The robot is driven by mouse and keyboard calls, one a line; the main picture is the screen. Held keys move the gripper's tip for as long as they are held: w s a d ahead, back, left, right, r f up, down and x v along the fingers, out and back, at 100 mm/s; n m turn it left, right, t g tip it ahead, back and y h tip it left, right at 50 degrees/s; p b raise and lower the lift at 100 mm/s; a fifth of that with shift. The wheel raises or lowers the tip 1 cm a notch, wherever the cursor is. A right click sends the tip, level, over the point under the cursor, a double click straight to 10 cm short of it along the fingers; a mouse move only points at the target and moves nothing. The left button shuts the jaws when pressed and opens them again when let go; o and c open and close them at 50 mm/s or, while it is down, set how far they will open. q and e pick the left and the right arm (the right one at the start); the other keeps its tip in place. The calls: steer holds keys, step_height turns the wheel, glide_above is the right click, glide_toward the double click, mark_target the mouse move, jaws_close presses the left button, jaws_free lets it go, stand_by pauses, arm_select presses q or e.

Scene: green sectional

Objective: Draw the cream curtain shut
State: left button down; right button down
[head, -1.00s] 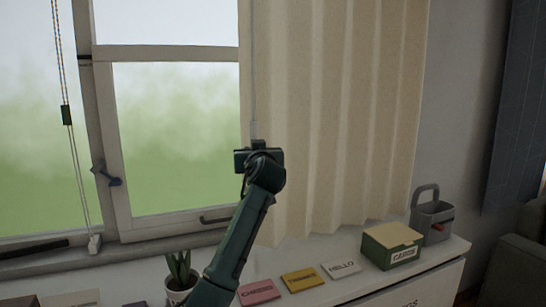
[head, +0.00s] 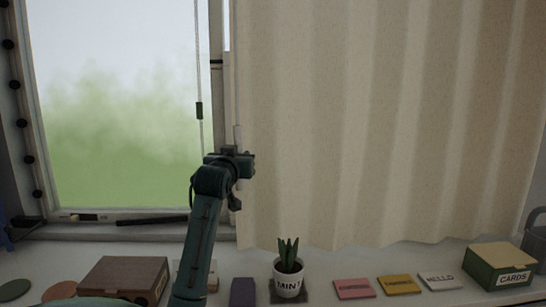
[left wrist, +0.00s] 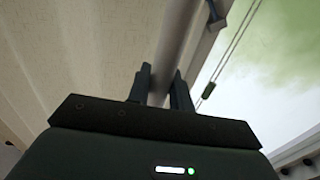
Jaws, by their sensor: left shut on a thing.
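The cream curtain (head: 370,110) hangs in soft folds over the right part of the window. Its left edge is near my left gripper (head: 245,160). A thin pale draw wand (head: 237,140) hangs along that edge, and my left gripper is shut on it. The left wrist view shows the curtain (left wrist: 85,50) left of my left gripper's two fingers (left wrist: 161,82); the wand between them is hard to make out. The window pane (head: 125,110) left of the curtain is uncovered. My right gripper is not in view.
On the sill below stand a brown box (head: 122,280), a potted plant (head: 288,285), several small cards (head: 353,288) and a green card box (head: 500,265). A blind cord (head: 199,70) hangs just left of my gripper. A beaded cord (head: 20,123) hangs far left.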

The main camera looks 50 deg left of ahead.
arm_select(q)
steer(key=s+a, duration=0.3)
steer(key=s, duration=0.1)
steer(key=shift+s+a, duration=0.3)
steer(key=shift+a, duration=0.05)
steer(key=c, duration=1.3)
jaws_free()
steer(key=shift+s+a, duration=0.15)
steer(key=shift+s, duration=0.05)
steer(key=shift+w, duration=0.1)
steer(key=b+v, duration=0.2)
steer(key=v, duration=1.1)
steer(key=shift+b, duration=0.35)
